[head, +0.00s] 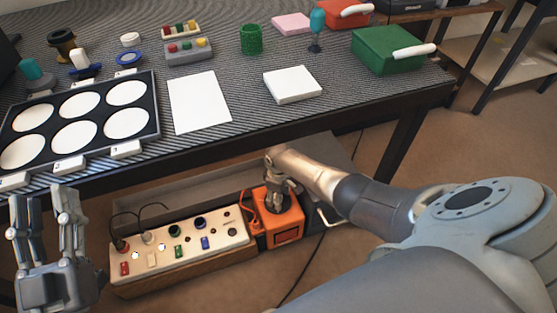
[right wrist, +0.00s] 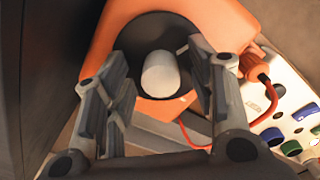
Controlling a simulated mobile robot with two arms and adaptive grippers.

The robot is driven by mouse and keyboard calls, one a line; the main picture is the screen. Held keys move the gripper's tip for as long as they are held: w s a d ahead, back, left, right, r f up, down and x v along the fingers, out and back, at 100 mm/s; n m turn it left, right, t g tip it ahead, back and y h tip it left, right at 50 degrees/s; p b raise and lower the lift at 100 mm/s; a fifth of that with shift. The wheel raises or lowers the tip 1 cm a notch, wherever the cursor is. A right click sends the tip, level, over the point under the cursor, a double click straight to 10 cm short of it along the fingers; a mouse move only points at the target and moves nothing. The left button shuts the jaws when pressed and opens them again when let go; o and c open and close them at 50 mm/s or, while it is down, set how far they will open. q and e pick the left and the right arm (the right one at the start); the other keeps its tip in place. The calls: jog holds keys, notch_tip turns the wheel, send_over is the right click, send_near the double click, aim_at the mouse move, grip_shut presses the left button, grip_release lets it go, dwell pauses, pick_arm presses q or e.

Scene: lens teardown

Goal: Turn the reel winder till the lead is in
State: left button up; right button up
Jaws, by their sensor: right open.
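The reel winder is an orange box (head: 287,233) below the table edge. In the right wrist view its orange body (right wrist: 112,30) carries a dark round disc (right wrist: 130,38) with a pale upright knob (right wrist: 160,75). My right gripper (head: 282,196) is over the disc, pointing down. In the right wrist view its open fingers stand on both sides of the knob, with gaps between. The lead (right wrist: 265,92) is an orange-red cord that plugs in beside the orange box; it also shows in the head view (head: 247,208). My left gripper (head: 44,205) is open and empty at lower left.
A white-topped panel box (head: 185,262) with buttons, sockets and black leads stands left of the winder. The grey striped table (head: 350,90) above holds a tray of white discs (head: 155,115), white pads and a green box (head: 385,50). A table leg (head: 405,130) stands right.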

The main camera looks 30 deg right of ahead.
notch_tip(320, 180, up, 12)
jog(key=shift+f, duration=0.25)
dwell(0.3)
jog(key=shift+s+f, duration=0.1)
dwell(0.4)
